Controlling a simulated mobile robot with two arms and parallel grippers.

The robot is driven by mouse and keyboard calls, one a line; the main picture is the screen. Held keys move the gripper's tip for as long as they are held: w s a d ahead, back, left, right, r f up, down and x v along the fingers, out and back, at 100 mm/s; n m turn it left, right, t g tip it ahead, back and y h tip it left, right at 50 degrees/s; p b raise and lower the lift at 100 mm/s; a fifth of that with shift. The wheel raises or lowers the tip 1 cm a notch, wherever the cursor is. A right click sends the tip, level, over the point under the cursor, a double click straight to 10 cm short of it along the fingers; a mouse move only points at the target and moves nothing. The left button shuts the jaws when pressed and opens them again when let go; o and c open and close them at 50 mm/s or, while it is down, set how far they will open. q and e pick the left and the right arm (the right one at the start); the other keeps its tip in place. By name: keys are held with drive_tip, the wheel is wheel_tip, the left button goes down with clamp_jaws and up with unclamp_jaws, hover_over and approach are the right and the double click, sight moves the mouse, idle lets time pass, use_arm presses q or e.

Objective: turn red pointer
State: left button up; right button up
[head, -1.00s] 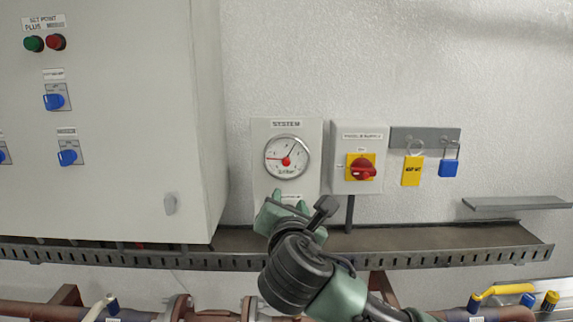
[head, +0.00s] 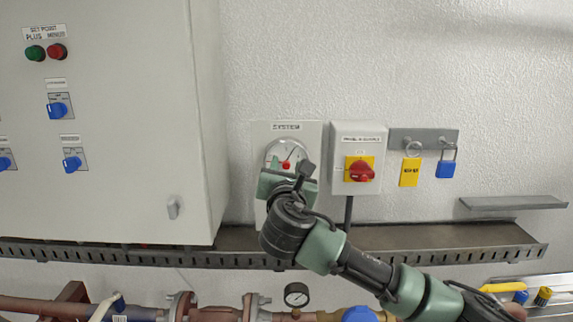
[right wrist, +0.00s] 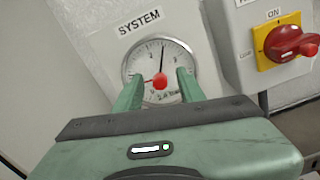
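The round white gauge (head: 273,157) sits on a panel labelled SYSTEM. Its red hub (head: 286,166) shows just above my right gripper (head: 287,176), which covers the gauge's lower part. In the right wrist view, the red pointer (right wrist: 148,81) extends left from the red hub (right wrist: 160,81), and a thin black needle points up. My right gripper (right wrist: 159,84) is open in front of the dial, one finger on each side of the hub. I see gaps between hub and fingers; contact with the dial face cannot be told. My left gripper is not in view.
A red rotary switch on yellow (head: 361,170) is right of the gauge panel. A large cabinet (head: 130,205) stands left. A perforated rail (head: 120,256) and pipes run below.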

clamp_jaws()
